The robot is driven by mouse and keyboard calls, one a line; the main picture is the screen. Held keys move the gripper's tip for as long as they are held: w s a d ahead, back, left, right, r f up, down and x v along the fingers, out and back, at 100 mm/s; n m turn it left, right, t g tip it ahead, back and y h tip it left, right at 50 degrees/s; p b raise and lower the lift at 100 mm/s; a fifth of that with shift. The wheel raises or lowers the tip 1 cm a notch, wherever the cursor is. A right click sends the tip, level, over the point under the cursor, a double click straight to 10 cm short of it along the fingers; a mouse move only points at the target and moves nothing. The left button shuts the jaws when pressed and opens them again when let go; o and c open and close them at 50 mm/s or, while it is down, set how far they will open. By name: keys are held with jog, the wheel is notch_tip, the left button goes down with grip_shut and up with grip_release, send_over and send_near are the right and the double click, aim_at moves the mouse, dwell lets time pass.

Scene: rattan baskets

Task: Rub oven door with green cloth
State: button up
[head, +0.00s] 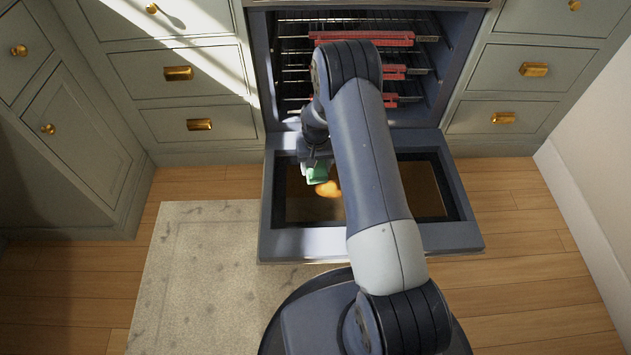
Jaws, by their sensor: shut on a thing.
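The oven door (307,241) hangs open and lies flat in front of the oven, with a dark blue-grey frame around a brown glass panel. My gripper (318,168) is above the left half of the door, partly hidden by my arm. It is shut on the green cloth (317,174), a small green patch at the fingertips. An orange-brown spot (328,188) shows on the glass just below and right of the cloth. I cannot tell whether the cloth touches the glass. My arm covers the right-middle part of the door.
The open oven (285,65) holds wire racks with red strips (405,38) along them. Grey-green cabinets with brass handles stand on both sides. A beige rug (190,270) lies at the lower left, partly beneath the door. Wooden floor (540,260) is clear on the right.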

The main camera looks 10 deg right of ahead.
jog(key=f, duration=0.1)
jog(key=f+b, duration=0.1)
jog(key=f, duration=0.1)
jog(key=shift+w+f, duration=0.15)
jog(key=shift+w, duration=0.2)
jog(key=b, duration=0.3)
send_over(316, 191)
jog(key=shift+w+f, duration=0.15)
jog(key=shift+f, duration=2.7)
jog(key=shift+f+b, duration=0.95)
jog(key=shift+f, duration=0.15)
